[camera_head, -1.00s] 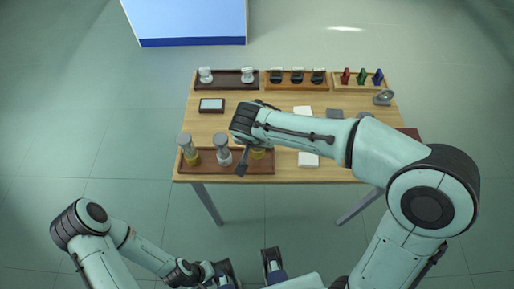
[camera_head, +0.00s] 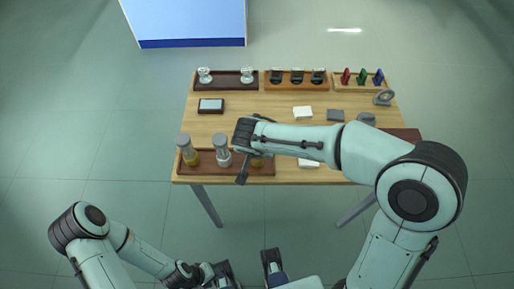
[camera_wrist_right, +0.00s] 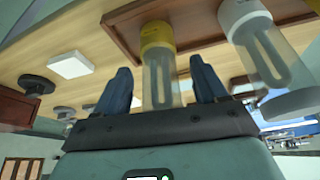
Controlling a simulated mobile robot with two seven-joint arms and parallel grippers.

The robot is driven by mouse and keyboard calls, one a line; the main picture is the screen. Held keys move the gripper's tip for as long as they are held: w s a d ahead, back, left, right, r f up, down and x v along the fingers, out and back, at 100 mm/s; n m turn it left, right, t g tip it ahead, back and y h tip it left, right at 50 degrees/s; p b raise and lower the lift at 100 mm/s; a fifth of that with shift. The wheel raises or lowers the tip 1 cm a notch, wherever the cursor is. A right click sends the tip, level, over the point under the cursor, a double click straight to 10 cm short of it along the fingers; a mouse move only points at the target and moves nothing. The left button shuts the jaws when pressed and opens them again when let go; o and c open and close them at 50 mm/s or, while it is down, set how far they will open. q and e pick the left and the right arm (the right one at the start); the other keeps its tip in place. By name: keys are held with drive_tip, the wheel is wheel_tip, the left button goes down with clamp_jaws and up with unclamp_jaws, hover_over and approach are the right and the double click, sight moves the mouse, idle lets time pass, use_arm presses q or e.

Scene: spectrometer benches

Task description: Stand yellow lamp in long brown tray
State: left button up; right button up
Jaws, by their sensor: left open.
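The long brown tray (camera_head: 207,172) lies along the table's front left edge; its side also shows in the right wrist view (camera_wrist_right: 122,26). The yellow lamp (camera_head: 257,162) is at the tray's right end, mostly hidden by my right arm. In the right wrist view the yellow lamp (camera_wrist_right: 157,38) shows inverted, its yellow base against the tray and its clear tube between my fingers. My right gripper (camera_wrist_right: 162,86) is open around the tube, with gaps on both sides. My left gripper (camera_head: 248,268) is open and empty, low in front of the table.
A white lamp (camera_head: 222,152) and an amber-based lamp (camera_head: 187,150) stand in the same tray. Small trays (camera_head: 240,88) with items line the back edge. A dark-framed pad (camera_head: 211,105) and white blocks (camera_head: 303,112) lie mid-table.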

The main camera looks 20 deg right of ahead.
drive_tip(key=shift+r+p, duration=0.3)
drive_tip(key=shift+p, duration=0.05)
drive_tip(key=v, duration=1.1)
drive_tip(key=shift+r+p, duration=0.3)
drive_tip(key=shift+r, duration=0.05)
drive_tip(key=shift+s, duration=0.15)
